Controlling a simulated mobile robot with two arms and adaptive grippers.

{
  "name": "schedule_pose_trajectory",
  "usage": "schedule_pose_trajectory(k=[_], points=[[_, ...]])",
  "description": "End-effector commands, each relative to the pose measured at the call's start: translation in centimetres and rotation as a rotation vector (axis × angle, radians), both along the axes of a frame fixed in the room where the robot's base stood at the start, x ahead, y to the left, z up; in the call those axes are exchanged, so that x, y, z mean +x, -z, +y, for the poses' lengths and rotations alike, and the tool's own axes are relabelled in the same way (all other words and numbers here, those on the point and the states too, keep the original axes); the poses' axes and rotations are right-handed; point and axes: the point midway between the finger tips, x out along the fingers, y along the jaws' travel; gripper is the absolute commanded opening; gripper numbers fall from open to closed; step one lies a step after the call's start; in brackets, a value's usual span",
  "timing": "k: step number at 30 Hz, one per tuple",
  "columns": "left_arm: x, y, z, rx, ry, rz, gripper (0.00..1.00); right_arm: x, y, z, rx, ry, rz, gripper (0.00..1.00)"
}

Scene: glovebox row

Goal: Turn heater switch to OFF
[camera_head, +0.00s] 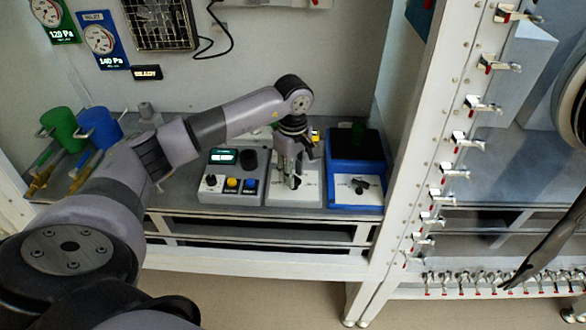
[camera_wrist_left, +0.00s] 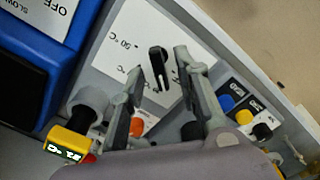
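The heater (camera_head: 309,190) is the grey unit with a white panel in the middle of the bench. Its black lever-shaped switch (camera_wrist_left: 158,68) shows in the left wrist view on the white panel (camera_wrist_left: 122,48), near a "50 °C" label. Any OFF mark of the heater is hidden or unreadable. My left gripper (camera_head: 291,183) reaches down over this panel. In the left wrist view its two fingers (camera_wrist_left: 159,66) are apart, one on each side of the switch, with gaps visible. Whether they stand at the switch's height I cannot tell. My right gripper is not recognisable.
A blue unit (camera_head: 343,146) with its own black knob and an "OFF/SLOW" panel stands right of the heater. A grey unit (camera_head: 214,170) with coloured buttons stands left. Green (camera_head: 60,129) and blue (camera_head: 98,127) mugs are further left. A bolted frame (camera_head: 425,150) bounds the right.

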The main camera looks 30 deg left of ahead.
Motion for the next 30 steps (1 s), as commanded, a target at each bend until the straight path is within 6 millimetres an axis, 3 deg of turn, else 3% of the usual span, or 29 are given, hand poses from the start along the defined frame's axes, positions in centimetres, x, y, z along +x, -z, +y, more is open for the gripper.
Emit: schedule_pose_trajectory(k=[9,22,30], points=[[0.02,0.27,0.01,0.0,0.0,-0.001,0.29,0.03,-0.04,-0.01,0.0,0.0,0.0,0.3],[0.02,0.23,0.01,0.0,-0.001,-0.001,0.01,0.05,-0.04,-0.23,-0.003,-0.002,-0.001,0.3],[0.02,0.22,0.01,0.0,-0.001,-0.001,0.0,0.06,-0.04,-0.32,-0.004,-0.002,-0.001,0.3]])
